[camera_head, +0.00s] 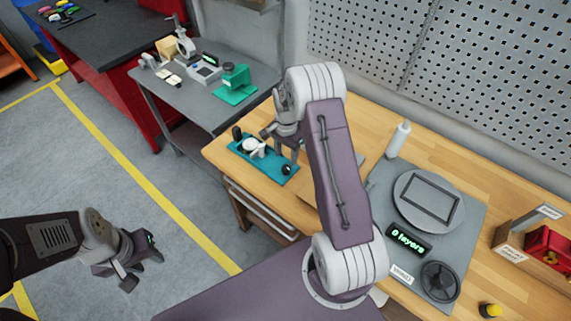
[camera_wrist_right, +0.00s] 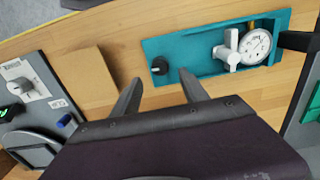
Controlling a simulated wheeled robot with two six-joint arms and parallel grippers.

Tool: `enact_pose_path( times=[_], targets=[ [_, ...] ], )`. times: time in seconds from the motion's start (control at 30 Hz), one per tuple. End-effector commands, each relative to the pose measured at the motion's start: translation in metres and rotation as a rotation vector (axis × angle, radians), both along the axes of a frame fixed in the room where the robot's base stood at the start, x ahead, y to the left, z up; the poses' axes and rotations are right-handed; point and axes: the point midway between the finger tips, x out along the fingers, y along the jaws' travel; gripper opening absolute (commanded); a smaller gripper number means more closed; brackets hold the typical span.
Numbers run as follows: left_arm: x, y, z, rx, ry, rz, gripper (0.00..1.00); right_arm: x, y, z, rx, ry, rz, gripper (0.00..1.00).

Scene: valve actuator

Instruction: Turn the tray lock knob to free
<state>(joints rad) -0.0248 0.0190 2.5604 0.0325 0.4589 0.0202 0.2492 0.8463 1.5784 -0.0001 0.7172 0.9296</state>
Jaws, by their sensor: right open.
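A teal tray (camera_head: 263,160) lies on the wooden bench and also shows in the right wrist view (camera_wrist_right: 195,72). It carries a white valve with a round dial (camera_wrist_right: 256,46) and a white handle (camera_wrist_right: 230,48). A small black knob (camera_head: 286,169) sits at its near right end; in the right wrist view the knob (camera_wrist_right: 159,66) has a light mark. My right gripper (camera_head: 280,145) is open above the tray. In its wrist view the fingers (camera_wrist_right: 160,78) are apart, with the knob between and just beyond the tips. My left gripper (camera_head: 135,265) is open and empty over the floor.
A brown board (camera_wrist_right: 85,75) lies between panel and tray.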

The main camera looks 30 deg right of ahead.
Motion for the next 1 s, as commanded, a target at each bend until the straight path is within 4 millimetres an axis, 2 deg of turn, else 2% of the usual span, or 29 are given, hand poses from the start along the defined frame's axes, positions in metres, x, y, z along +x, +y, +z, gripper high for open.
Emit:
enact_pose_path(
  times=[0.1, 0.3, 0.43, 0.67, 0.83, 0.87, 1.0],
  targets=[
    [0.000, 0.000, 0.010, 0.000, -0.001, 0.000, 0.36, -0.002, 0.001, -0.025, 0.002, 0.006, 0.000, 0.52],
    [0.000, 0.000, 0.018, 0.000, -0.001, 0.000, 0.36, -0.001, 0.000, -0.058, 0.001, 0.004, 0.000, 0.52],
    [0.000, 0.000, 0.019, 0.000, -0.001, 0.000, 0.36, 0.000, 0.000, -0.068, 0.001, 0.001, 0.000, 0.52],
    [0.000, 0.000, 0.018, 0.000, -0.001, 0.000, 0.36, 0.000, 0.000, -0.069, 0.000, 0.000, 0.001, 0.52],
    [0.000, 0.000, 0.018, 0.000, -0.001, 0.000, 0.36, 0.000, 0.000, -0.069, 0.000, 0.000, 0.000, 0.05],
    [0.000, 0.000, 0.018, 0.000, -0.001, 0.000, 0.36, 0.000, 0.000, -0.069, 0.000, 0.000, 0.000, 0.00],
    [0.000, 0.000, 0.018, 0.000, -0.001, 0.000, 0.36, 0.000, 0.000, -0.069, 0.000, -0.001, 0.003, 0.00]
  ],
)
